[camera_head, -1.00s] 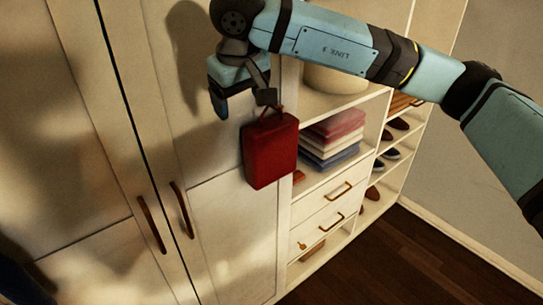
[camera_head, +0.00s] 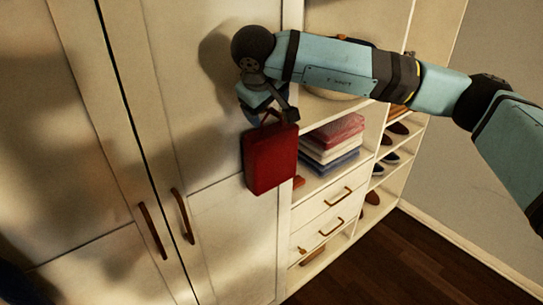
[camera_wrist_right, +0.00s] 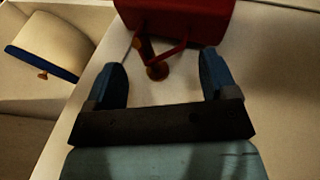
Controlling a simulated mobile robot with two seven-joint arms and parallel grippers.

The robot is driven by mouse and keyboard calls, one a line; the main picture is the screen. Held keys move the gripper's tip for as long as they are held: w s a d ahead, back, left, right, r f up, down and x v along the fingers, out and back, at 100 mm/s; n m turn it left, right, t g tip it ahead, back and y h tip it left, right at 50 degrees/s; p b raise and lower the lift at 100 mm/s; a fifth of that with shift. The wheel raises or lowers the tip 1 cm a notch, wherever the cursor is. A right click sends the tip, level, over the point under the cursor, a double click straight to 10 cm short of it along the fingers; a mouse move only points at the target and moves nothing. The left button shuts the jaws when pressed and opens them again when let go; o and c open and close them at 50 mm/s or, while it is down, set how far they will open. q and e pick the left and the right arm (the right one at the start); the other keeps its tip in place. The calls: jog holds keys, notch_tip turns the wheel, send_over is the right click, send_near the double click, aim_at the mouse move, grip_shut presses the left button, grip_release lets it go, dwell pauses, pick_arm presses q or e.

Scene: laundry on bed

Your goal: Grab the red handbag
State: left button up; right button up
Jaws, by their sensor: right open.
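The red handbag (camera_head: 271,160) hangs upright against the edge of the wardrobe front in the head view. In the right wrist view its body (camera_wrist_right: 178,18) is at the top, and its thin strap (camera_wrist_right: 172,53) runs to a small brass-coloured hook or knob (camera_wrist_right: 157,71). My right gripper (camera_head: 268,114) is at the top of the bag in the head view. In the wrist view the right gripper (camera_wrist_right: 168,82) is open, with its two dark blue fingers on either side of the strap and hook. I cannot tell whether a finger touches the strap. My left gripper is not in view.
Wardrobe doors (camera_head: 95,130) with brown handles fill the left. Open shelves with folded clothes (camera_head: 332,145), drawers (camera_head: 330,212) and several shoes stand right of the bag. Dark wooden floor (camera_head: 395,262) is clear at lower right.

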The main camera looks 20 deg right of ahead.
aim_at(272, 127)
jog(key=x, duration=0.3)
jog(key=shift+w+f, duration=0.2)
jog(key=shift+f, duration=0.15)
jog(key=c, duration=1.3)
jog(key=shift+r, duration=0.2)
